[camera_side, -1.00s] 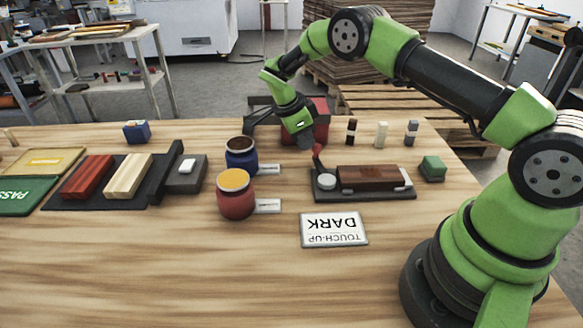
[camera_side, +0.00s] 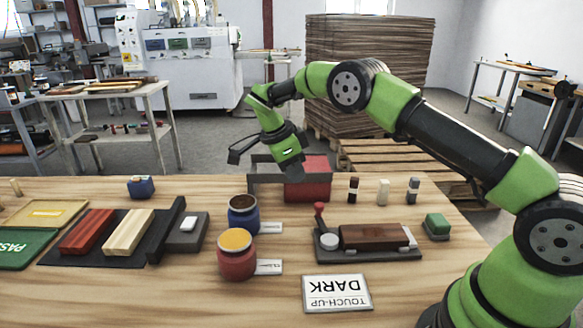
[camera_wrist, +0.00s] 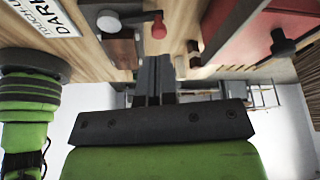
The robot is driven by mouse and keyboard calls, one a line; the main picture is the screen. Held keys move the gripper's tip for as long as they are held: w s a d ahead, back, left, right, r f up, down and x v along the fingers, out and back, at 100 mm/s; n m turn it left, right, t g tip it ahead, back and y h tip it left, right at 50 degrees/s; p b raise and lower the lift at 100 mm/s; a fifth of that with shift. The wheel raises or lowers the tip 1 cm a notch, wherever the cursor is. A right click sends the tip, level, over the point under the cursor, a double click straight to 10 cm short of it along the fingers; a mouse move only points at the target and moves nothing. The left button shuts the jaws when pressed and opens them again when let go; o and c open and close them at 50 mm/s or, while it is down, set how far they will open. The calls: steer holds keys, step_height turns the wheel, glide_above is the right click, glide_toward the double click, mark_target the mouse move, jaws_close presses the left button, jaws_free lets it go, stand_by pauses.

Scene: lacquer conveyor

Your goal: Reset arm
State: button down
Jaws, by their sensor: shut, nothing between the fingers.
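My gripper (camera_side: 288,168) hangs above the back of the wooden table in the side view, in front of a red box (camera_side: 309,188). Its green hand points down and slightly tilted. In the wrist view my gripper (camera_wrist: 153,60) shows two dark fingers side by side, closed together with nothing between them. In the side view the fingertips are hard to make out against the dark parts behind.
A dark fixture (camera_side: 375,254) with a brown block and red-knobbed lever stands front right of my gripper. A blue jar (camera_side: 243,220) and red jar (camera_side: 237,264) stand left of it. Bare table lies at front left.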

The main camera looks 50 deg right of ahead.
steer(key=shift+v, duration=1)
steer(key=shift+r, duration=0.1)
steer(key=s+a+r+n+t+y, duration=0.1)
steer(key=s+a+r+n+t, duration=0.1)
steer(key=s+r+n, duration=0.45)
steer(key=s+a+r+n+t+y, duration=0.2)
steer(key=s+r+n, duration=0.1)
steer(key=r, duration=0.6)
steer(key=s+a+n+t+y, duration=0.1)
steer(key=s+a+n+t, duration=0.1)
steer(key=s+n, duration=0.3)
steer(key=s+a+n+t+y, duration=0.1)
steer(key=s+n, duration=0.4)
steer(key=s, duration=0.7)
steer(key=shift+a+r+t+y, duration=0.4)
steer(key=shift+a+t, duration=0.35)
steer(key=shift+t, duration=0.45)
steer(key=shift+s+n, duration=0.15)
steer(key=shift+n, duration=0.1)
